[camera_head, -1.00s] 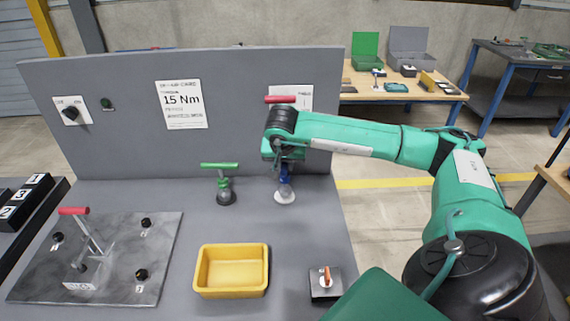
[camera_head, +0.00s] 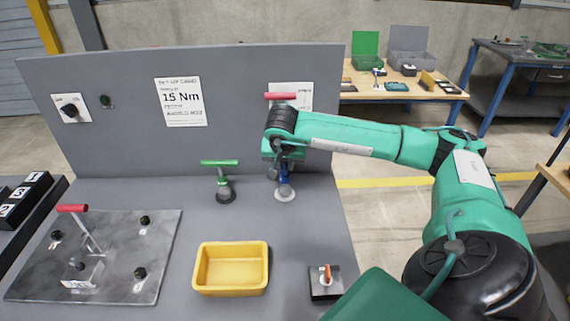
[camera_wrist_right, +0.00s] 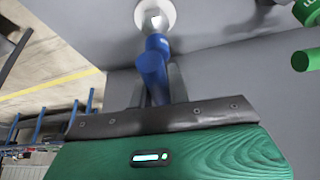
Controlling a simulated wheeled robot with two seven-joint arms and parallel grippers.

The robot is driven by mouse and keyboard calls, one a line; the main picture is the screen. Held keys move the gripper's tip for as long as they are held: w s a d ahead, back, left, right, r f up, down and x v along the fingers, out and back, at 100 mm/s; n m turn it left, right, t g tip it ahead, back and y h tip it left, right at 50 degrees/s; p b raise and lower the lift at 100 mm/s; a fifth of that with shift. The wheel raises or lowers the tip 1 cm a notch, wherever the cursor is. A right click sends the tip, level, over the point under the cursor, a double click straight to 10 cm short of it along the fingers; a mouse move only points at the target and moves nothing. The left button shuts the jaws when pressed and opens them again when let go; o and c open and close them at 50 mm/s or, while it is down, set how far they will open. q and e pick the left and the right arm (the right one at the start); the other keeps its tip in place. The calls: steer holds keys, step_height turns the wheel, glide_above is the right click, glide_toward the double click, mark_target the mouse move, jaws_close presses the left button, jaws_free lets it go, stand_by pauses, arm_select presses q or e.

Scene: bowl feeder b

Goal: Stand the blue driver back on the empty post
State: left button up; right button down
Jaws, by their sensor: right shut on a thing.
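The blue driver (camera_head: 286,190) is held upright in my right gripper (camera_head: 284,170), above a round white base (camera_head: 285,197) on the grey bench. In the right wrist view the blue driver (camera_wrist_right: 155,65) sits between the two fingers of my right gripper (camera_wrist_right: 158,88). A short silver piece (camera_wrist_right: 154,22) shows between its blue end and the white base (camera_wrist_right: 168,8). I cannot tell whether the driver bears on the post or is just above it. The fingers hide part of the driver. My left gripper is not in view.
A green T-handled driver (camera_head: 221,175) stands left of the blue one. A yellow bin (camera_head: 231,291) and a small black switch block (camera_head: 324,290) are nearer. A metal plate with a red-handled clamp (camera_head: 75,210) is at left. A grey panel (camera_head: 240,130) stands behind.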

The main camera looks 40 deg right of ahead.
steer(key=c, duration=1.3)
jaws_free()
steer(key=shift+o, duration=0.2)
